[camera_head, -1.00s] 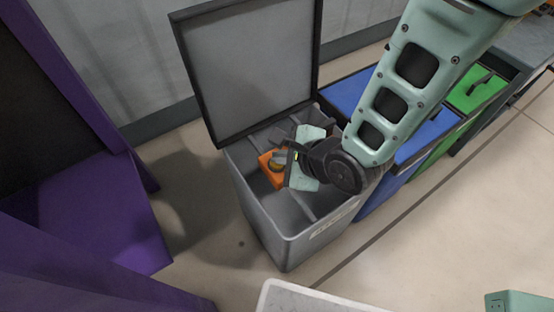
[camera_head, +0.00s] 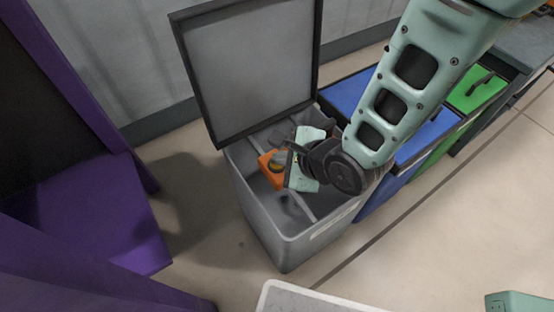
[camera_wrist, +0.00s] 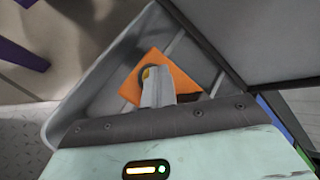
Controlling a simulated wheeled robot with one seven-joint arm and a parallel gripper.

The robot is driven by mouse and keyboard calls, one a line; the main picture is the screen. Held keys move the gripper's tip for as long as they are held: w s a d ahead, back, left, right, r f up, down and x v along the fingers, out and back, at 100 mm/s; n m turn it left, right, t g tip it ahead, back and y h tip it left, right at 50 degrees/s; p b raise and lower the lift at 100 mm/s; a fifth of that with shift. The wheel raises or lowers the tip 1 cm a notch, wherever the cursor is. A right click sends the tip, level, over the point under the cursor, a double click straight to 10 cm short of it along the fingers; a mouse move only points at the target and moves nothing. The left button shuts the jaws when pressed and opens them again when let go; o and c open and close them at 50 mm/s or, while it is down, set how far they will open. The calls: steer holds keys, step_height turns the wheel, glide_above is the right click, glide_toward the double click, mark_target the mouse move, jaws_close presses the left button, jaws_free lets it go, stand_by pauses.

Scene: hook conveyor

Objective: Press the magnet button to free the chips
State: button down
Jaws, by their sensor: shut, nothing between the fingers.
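An orange box (camera_head: 268,176) sits inside the open grey bin (camera_head: 262,229), with a dark round part and a yellow spot on its face. The orange box also shows in the wrist view (camera_wrist: 183,77), where the yellow spot (camera_wrist: 147,72) lies right at my fingertips. My gripper (camera_head: 281,161) reaches down into the bin from the right. Its fingers (camera_wrist: 155,80) are shut and empty, at or just over the yellow spot. I cannot tell whether they touch it. No chips can be made out clearly.
The bin's grey lid (camera_head: 250,70) stands open behind it. Blue (camera_head: 352,92) and green (camera_head: 468,95) lidded bins stand to the right. A purple structure (camera_head: 95,215) is at the left. Bare floor (camera_head: 205,215) lies between it and the grey bin.

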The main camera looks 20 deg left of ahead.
steer(key=shift+r+p, duration=0.8)
steer(key=shift+r+p, duration=2.15)
steer(key=shift+r, duration=0.4)
